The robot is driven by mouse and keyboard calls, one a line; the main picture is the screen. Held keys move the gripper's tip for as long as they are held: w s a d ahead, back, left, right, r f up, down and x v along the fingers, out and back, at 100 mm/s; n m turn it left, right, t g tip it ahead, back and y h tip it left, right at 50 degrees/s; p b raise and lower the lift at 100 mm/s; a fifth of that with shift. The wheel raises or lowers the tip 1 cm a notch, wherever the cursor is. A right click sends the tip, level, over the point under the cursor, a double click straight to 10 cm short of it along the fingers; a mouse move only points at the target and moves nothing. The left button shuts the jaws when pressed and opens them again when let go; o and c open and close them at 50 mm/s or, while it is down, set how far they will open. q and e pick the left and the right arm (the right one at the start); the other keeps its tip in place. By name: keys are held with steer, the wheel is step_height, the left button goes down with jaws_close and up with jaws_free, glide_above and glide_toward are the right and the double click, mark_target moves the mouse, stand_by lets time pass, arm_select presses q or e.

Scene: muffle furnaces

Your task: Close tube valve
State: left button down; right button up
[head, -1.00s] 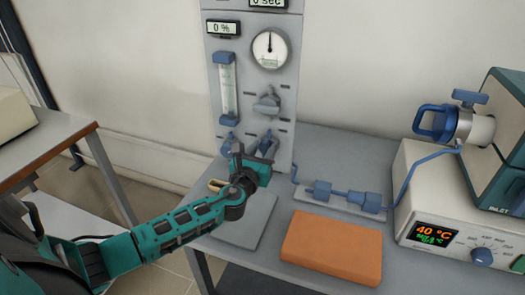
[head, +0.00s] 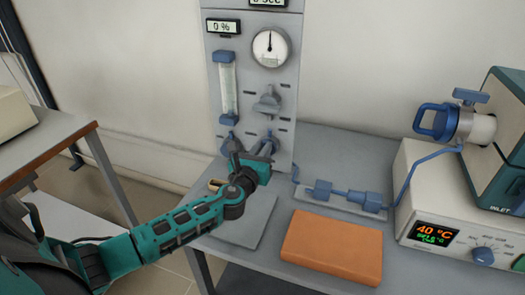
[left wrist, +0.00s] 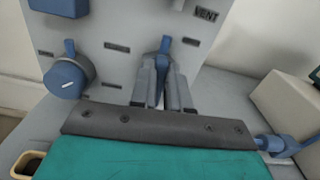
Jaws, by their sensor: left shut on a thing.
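The grey control panel (head: 286,75) stands at the back of the bench. My left gripper (head: 266,145) is at its lower right. In the left wrist view the gripper's two grey fingers (left wrist: 165,90) are closed around a blue valve handle (left wrist: 164,62), whose upper end shows between and above them. The fingers hide most of this valve. A second blue knob (left wrist: 68,78) is to its left on the panel, with its handle pointing up. It also shows in the head view (head: 229,144), apart from the gripper. My right gripper is not in view.
A grey knob (head: 268,101), a flow tube (head: 228,85) and a round gauge (head: 270,48) are higher on the panel. An orange block (head: 332,247) lies on the bench. A furnace controller (head: 450,215) and blue tubing (head: 345,196) are to the right.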

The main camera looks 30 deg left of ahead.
arm_select(q)
steer(key=shift+s+a+f+n+b, duration=0.1)
steer(key=shift+a+f+n+b, duration=0.45)
steer(key=shift+n, duration=2.3)
steer(key=shift+s+a+f+n+b, duration=0.1)
steer(key=shift+n+b, duration=0.9)
steer(key=shift+n, duration=1.8)
steer(key=shift+a+f+n+b, duration=0.3)
steer(key=shift+n+b, duration=0.45)
steer(key=shift+n, duration=2.1)
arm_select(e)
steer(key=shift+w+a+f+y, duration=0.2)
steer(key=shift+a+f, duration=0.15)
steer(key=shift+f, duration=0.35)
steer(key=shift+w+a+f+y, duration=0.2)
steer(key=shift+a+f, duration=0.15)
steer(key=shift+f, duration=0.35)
arm_select(q)
steer(key=c, duration=1.1)
jaws_free()
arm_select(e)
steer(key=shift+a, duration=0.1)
